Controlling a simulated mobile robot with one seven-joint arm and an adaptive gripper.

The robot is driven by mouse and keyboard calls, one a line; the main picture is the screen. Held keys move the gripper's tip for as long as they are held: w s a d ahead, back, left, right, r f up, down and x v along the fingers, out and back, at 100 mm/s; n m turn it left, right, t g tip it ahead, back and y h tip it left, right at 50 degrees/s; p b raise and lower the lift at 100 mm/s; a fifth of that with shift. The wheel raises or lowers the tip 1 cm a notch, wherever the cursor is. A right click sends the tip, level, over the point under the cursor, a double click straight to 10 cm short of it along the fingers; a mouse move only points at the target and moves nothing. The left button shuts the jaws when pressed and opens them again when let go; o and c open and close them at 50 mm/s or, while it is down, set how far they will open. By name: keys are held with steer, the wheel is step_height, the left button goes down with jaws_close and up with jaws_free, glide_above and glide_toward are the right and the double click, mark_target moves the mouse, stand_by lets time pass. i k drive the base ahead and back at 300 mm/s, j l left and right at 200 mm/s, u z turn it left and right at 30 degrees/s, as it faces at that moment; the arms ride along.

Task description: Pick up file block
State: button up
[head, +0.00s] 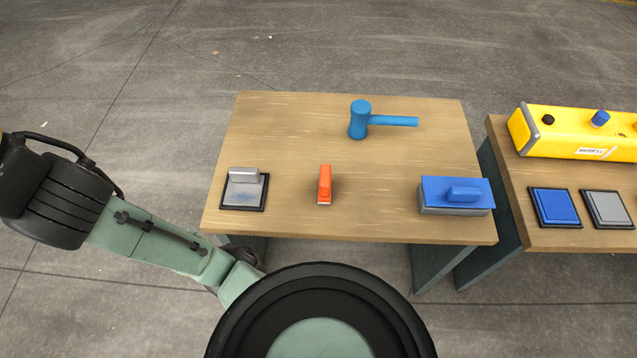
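Two block-like tools with handles are on the near wooden table (290,130). At the right front is a blue block (482,190) with a raised blue grip on top and a grey lower part. At the left front is a grey plate (236,193) with a rounded grey handle, lying on a dark-edged base. Neither shows a readable label, so I cannot tell for certain which is the file block; the blue one looks most like it. My gripper is out of view; only links of my arm show at the left and bottom, apart from both tools.
A small orange tool (325,185) lies between the two blocks. A blue mallet (360,121) lies behind, handle pointing right. The right table (560,238) holds a yellow case (560,142), a blue pad (555,206) and a grey pad (607,208). The near table's middle is mostly clear.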

mark_target(325, 179)
steer(key=l+u, duration=0.3)
steer(key=l, duration=0.65)
steer(key=l+u, duration=0.3)
steer(key=l, duration=0.65)
steer(key=k, duration=0.05)
